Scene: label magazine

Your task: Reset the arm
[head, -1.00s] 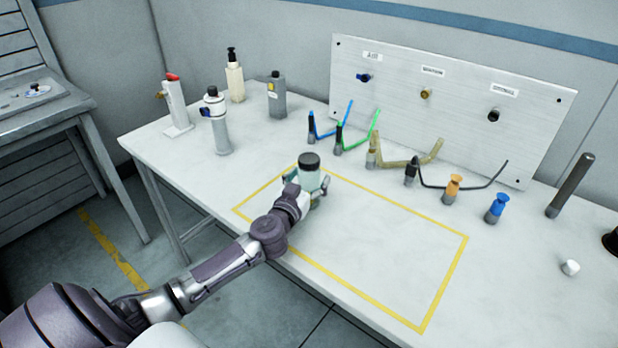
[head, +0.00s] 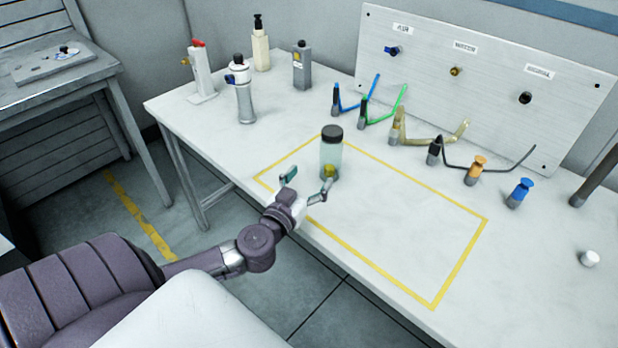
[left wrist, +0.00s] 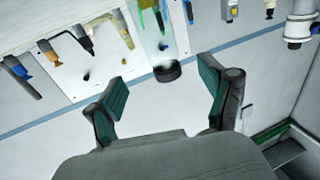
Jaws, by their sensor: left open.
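My left gripper (head: 307,186) is open and empty at the front edge of the table, with its two fingers spread. A clear jar with a black lid (head: 331,153) stands upright inside the yellow outline, just beyond the fingertips and apart from them. Something yellow shows at its bottom. In the left wrist view the open left gripper (left wrist: 163,98) shows both green-padded fingers, and the jar (left wrist: 168,40) appears upside down past them. My right gripper is not in view.
A yellow outline (head: 462,266) marks the white table (head: 400,290). Behind stand several bottles (head: 302,66), colored tubes (head: 384,105) and a metal panel (head: 480,60) with labelled ports. Orange (head: 476,171) and blue (head: 519,193) fittings and a white cap (head: 590,258) are at the right.

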